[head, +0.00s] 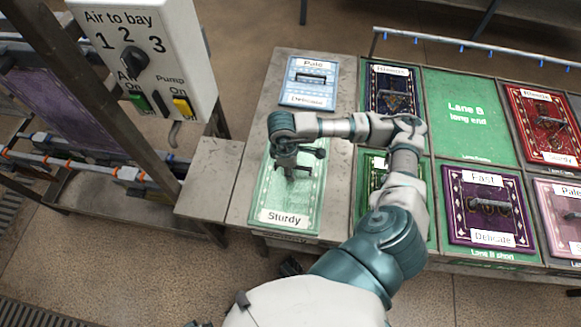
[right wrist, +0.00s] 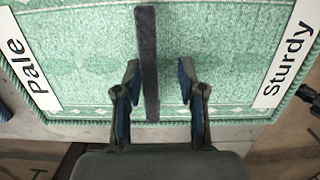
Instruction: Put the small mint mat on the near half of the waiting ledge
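The small mint mat (head: 294,205) lies flat on the near half of the grey ledge (head: 262,110), in the head view. Its "Sturdy" label faces the near edge; in the right wrist view the mat (right wrist: 90,60) also shows a "Pale" label. A dark strap handle (right wrist: 149,60) crosses its middle. My right gripper (head: 293,172) is over the mat. In the right wrist view its fingers (right wrist: 158,90) are open, one on each side of the strap, with gaps. Contact with the mat cannot be told. My left gripper is not in view.
A blue mat (head: 310,80) lies on the ledge's far half. The green bench (head: 462,112) to the right holds several labelled mats, including a purple one (head: 490,205) and a red one (head: 545,120). A control box (head: 150,45) and a metal rack stand left.

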